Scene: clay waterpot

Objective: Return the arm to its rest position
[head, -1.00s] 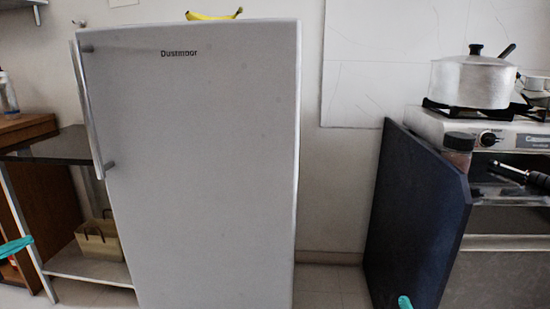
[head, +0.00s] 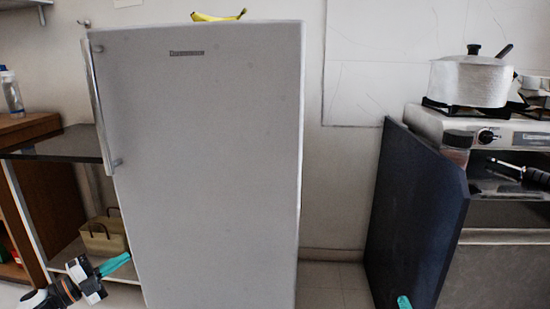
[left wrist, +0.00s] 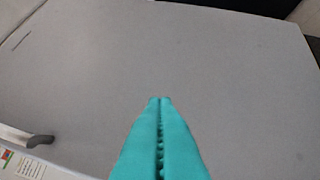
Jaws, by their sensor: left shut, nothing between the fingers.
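My left gripper (head: 116,264) shows at the lower left of the head view, in front of the lower left edge of the pale grey fridge (head: 205,165). Its teal fingers are pressed together with nothing between them. In the left wrist view the shut fingers (left wrist: 160,130) point at the fridge's flat grey surface (left wrist: 190,60). Whether they touch it cannot be told. Only a teal tip of my right gripper (head: 404,302) shows at the bottom edge, so its opening is hidden.
A long handle (head: 100,110) stands out from the fridge's left side. Left are a dark shelf (head: 70,145) and a brown basket (head: 103,236). A banana (head: 218,16) lies on the fridge. A dark panel (head: 415,215) and a stove with a pot (head: 470,82) stand right.

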